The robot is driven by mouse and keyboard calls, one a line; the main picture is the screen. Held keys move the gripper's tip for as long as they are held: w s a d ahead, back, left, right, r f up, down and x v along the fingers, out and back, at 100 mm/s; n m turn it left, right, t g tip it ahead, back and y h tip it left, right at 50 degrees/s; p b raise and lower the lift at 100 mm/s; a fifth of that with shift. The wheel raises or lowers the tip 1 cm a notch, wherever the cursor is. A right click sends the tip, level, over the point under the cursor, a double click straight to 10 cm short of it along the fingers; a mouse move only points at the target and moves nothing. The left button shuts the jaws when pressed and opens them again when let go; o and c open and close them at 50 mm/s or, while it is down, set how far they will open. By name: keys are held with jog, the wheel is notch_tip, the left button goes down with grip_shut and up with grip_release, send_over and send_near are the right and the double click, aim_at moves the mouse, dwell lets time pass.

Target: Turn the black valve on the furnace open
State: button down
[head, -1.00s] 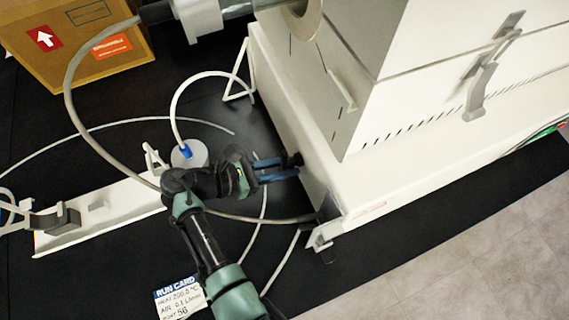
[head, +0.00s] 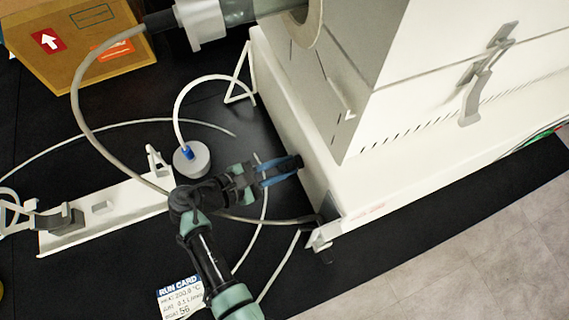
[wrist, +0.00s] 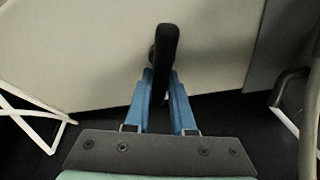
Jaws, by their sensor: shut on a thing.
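The furnace (head: 330,170) is the large off-white cabinet at centre right in the head view. In the wrist view, the black valve (wrist: 165,45) shows as a dark handle standing out from the furnace's pale side wall (wrist: 80,45). My gripper (head: 296,163) is at that lower left side of the furnace, and its blue fingers cover the valve in the head view. In the wrist view, my gripper (wrist: 160,85) has its two blue fingers shut on the valve's lower part, one on each side. The valve's mount on the wall is mostly hidden.
A grey hose (head: 85,110) arcs over the left side, and thin tubes lie on the black mat around my arm. A round grey weight-like piece (head: 193,160) and a white rail (head: 105,212) are left of my gripper. A cardboard box (head: 85,45) stands at the back left.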

jog(key=m+t+b, duration=0.1)
jog(key=m, duration=0.1)
jog(key=shift+w+m+t, duration=0.1)
jog(key=shift+m+t, duration=0.2)
jog(key=shift+t, duration=0.1)
jog(key=m+t+b, duration=0.1)
jog(key=m+b, duration=0.1)
jog(key=b, duration=0.1)
jog(key=shift+w+m+b, duration=0.15)
jog(key=shift+m+b, duration=0.2)
jog(key=shift+m, duration=0.05)
jog(key=m+t+b, duration=0.1)
jog(key=b, duration=0.1)
jog(key=m+t+b, duration=0.1)
jog(key=m+b, duration=0.1)
jog(key=b, duration=0.1)
jog(key=shift+a+r+h, duration=0.1)
jog(key=shift+r+h, duration=0.1)
jog(key=shift+h, duration=0.1)
jog(key=shift+r+m+t+b, duration=0.3)
jog(key=shift+m+b, duration=0.5)
jog(key=shift+b, duration=0.3)
jog(key=shift+r, duration=0.1)
jog(key=c, duration=0.8)
grip_release()
jog(key=shift+o, duration=0.2)
jog(key=shift+w, duration=0.1)
